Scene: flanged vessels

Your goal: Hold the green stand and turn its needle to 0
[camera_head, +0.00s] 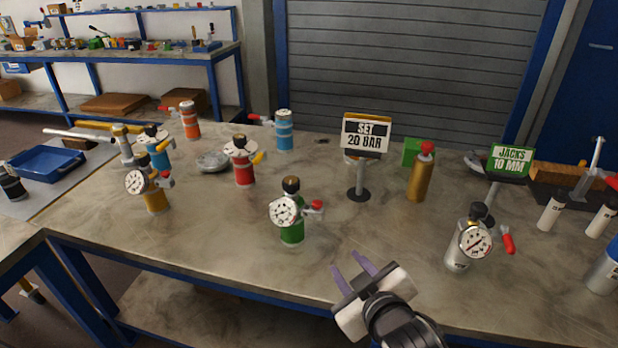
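The green stand (292,233) is a small upright green vessel near the middle of the table's front. It has a white round gauge (284,211) facing me, a black knob (291,184) on top and a red handle (317,207) on its right side. The needle's exact reading is too small to tell. My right gripper (347,264) is in front of the table's edge area, to the right of and nearer than the green stand. Its two purple fingers are apart with nothing between them. My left gripper is not in view.
A red vessel (243,170) and a yellow vessel (155,200) stand to the left, a silver gauge vessel (458,253) to the right. A "SET 20 BAR" sign (366,134) and a gold cylinder (418,182) stand behind. The table (220,235) is clear around the green stand.

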